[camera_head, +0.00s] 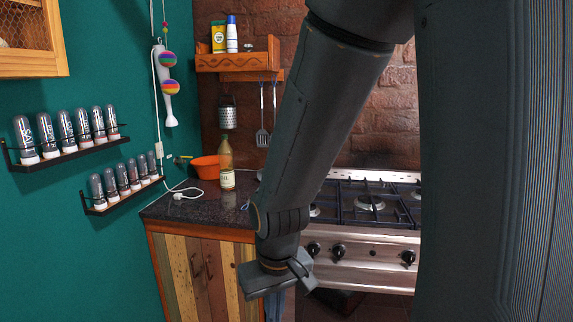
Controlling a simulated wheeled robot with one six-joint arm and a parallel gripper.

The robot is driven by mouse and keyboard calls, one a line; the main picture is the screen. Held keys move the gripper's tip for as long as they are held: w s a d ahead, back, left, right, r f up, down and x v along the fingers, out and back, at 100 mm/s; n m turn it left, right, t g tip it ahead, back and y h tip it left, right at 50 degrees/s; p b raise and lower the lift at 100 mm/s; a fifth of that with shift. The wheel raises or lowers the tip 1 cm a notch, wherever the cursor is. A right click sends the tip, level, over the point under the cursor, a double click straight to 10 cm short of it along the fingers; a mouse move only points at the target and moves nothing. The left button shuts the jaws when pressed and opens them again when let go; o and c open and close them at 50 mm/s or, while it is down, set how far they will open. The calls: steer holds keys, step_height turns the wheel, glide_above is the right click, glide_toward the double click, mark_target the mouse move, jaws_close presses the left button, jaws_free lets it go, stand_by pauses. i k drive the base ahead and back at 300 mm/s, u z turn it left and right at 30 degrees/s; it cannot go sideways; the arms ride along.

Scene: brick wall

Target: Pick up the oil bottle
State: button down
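The oil bottle (227,165) stands upright on the dark counter (205,205), in the left middle of the head view. It is clear glass with yellowish contents, a narrow neck and a pale label. My arm comes down from the top of the picture, and my gripper (293,288) is at its lower end, low in front of the counter and stove. It is below and to the right of the bottle, apart from it. Its fingers are small and partly hidden, so I cannot tell whether they are open or shut.
An orange bowl (205,167) stands just left of and behind the bottle. A white cable and plug (180,195) lie on the counter. The gas stove (365,215) adjoins on the right. Spice racks (70,150) hang on the green wall, and a wooden shelf (240,62) is above.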

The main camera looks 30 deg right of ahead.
mark_target(224, 152)
steer(key=u, duration=0.8)
steer(key=i, duration=1.85)
steer(key=z, duration=0.25)
